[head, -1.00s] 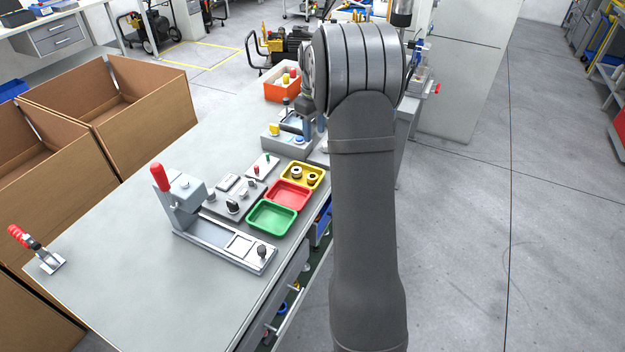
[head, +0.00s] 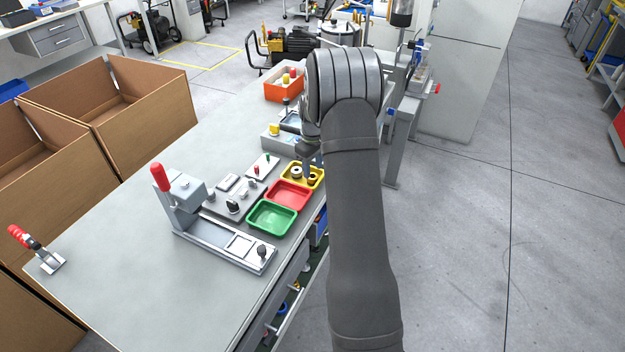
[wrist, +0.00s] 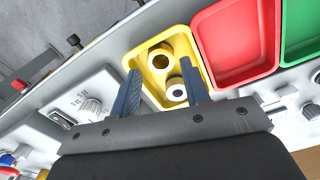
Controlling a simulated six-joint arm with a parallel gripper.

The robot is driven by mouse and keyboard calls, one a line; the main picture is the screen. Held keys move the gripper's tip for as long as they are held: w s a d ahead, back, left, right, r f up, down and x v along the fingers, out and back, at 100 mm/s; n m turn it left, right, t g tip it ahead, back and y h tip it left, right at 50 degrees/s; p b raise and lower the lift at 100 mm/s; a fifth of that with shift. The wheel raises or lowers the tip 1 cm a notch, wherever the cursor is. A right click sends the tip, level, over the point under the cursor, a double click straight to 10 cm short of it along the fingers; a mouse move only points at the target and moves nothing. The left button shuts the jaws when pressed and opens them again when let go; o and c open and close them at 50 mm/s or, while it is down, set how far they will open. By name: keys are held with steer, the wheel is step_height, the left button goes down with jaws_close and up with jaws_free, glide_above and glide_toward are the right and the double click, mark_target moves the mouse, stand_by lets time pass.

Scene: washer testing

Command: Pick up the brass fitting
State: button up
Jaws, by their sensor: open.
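Two round, hollow parts sit in the yellow tray. One looks brass-coloured with a dark hole, and I take it for the brass fitting (wrist: 161,58); it also shows in the head view (head: 312,178). The other part (wrist: 176,91) has a pale ring on top and lies nearer my gripper's palm in the wrist view. My gripper (wrist: 160,70) is open and points down at the yellow tray (wrist: 202,68). Its two fingers appear on either side of the parts, with nothing held. Their height above the fitting is hard to tell.
A red tray (head: 290,194) and a green tray (head: 272,217) stand in line with the yellow tray. A grey fixture with a red-handled clamp (head: 160,178) and small devices with knobs stand to the left. An orange bin (head: 284,88) stands farther back.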

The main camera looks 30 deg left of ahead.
mark_target(312, 173)
step_height(312, 173, down, 3)
steer(key=shift+a+f, duration=0.1)
steer(key=c, duration=0.8)
